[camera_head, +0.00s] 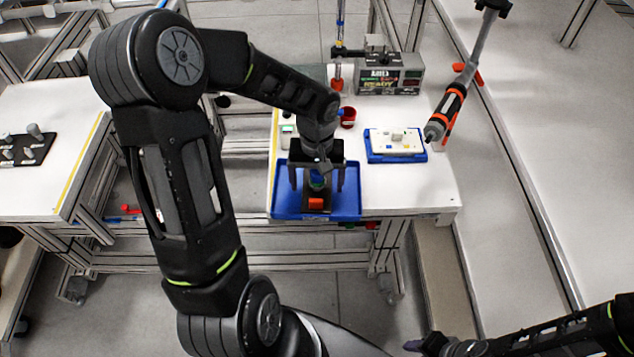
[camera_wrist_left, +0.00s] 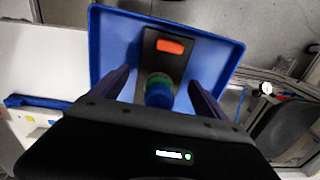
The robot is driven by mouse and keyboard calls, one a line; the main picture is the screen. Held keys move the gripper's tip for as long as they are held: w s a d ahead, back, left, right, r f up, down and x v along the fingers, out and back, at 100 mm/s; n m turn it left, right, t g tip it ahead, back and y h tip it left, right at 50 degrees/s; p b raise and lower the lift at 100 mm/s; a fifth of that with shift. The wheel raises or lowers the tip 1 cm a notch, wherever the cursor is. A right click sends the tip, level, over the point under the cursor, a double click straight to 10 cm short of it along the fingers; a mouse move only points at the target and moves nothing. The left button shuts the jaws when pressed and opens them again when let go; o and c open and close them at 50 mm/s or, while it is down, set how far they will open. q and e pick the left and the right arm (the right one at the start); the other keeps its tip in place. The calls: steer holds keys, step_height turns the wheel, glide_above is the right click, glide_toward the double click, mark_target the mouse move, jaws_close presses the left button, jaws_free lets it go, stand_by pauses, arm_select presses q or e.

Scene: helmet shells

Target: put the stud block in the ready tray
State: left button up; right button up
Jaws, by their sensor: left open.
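The stud block looks like a dark plate (camera_head: 316,196) with an orange piece and a green and blue round stack; it also shows in the left wrist view (camera_wrist_left: 171,65). It appears to lie inside a large blue tray (camera_head: 347,207), probably the ready tray, whose floor also shows in the left wrist view (camera_wrist_left: 115,45). My left gripper (camera_head: 317,186) is open above this tray. Its fingers stand on either side of the round stack, with visible gaps. My right gripper (camera_head: 413,346) is partly in view at the bottom; its jaws are unclear.
A smaller blue tray (camera_head: 424,156) with a white plate lies to the right. A red cup (camera_head: 348,117) and a grey box with a display (camera_head: 391,79) stand behind. An orange-black tool (camera_head: 448,112) hangs at the right. A black board (camera_head: 25,149) lies on the left table.

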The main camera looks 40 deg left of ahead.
arm_select(q)
step_height(320, 180, up, 11)
steer(key=shift+r+b, duration=0.1)
steer(key=shift+b, duration=0.25)
steer(key=shift+s, duration=0.15)
stand_by(0.7)
